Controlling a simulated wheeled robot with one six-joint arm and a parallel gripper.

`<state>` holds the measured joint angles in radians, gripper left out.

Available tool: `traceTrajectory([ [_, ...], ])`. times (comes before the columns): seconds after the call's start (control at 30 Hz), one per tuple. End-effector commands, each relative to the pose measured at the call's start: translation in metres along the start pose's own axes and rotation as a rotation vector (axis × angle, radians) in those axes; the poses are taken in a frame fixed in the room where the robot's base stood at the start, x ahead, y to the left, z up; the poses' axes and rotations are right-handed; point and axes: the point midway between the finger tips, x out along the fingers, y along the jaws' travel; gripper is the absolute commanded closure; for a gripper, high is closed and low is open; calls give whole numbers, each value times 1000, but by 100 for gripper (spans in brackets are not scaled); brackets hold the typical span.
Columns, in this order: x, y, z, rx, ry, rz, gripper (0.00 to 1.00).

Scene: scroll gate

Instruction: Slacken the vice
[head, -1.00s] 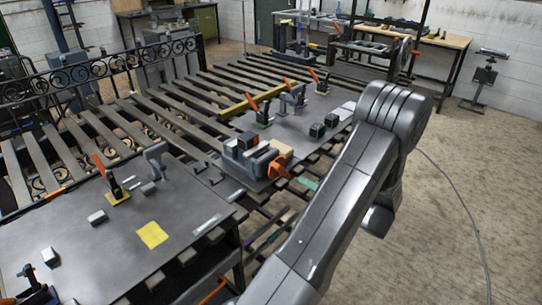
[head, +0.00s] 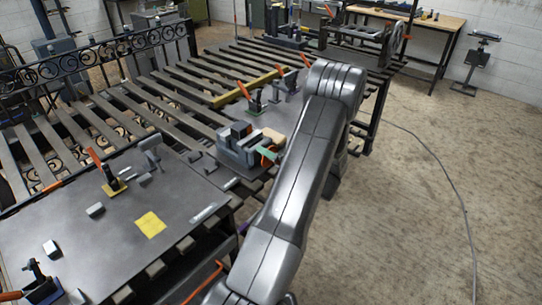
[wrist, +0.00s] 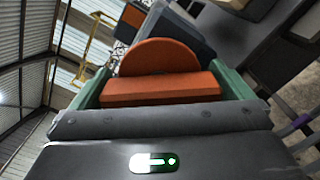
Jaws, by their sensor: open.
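The vice (head: 232,153) is a grey block-like tool clamped on the metal table, with a dark block in its jaws and an orange handle (head: 268,154) on its near right side. In the wrist view the orange handle (wrist: 160,88) shows large, as a flat bar with a rounded part behind it. The vice's grey-blue body (wrist: 182,35) is beyond it. My gripper (wrist: 160,76) is open, with its green fingers on either side of the handle. I cannot tell whether they touch it. In the head view my arm hides most of the gripper; one green finger (head: 265,156) shows beside the handle.
Toggle clamps with orange levers (head: 252,103) stand behind the vice. The near plate (head: 110,235) carries a yellow square (head: 150,224), small blocks and more clamps. Slats (head: 150,110) run behind. The floor at right (head: 420,220) is clear except for a cable.

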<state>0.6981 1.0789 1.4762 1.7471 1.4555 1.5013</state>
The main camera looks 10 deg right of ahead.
Motion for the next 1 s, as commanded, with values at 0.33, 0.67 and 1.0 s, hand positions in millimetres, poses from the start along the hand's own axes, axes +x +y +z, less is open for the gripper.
traceTrajectory([
  [0.33, 3, 0, 0, 0, 0, -1, 4],
  [0.67, 3, -1, -1, -8, 1, -1, 28],
  [1.0, 3, -4, -3, -155, 0, -1, 28],
])
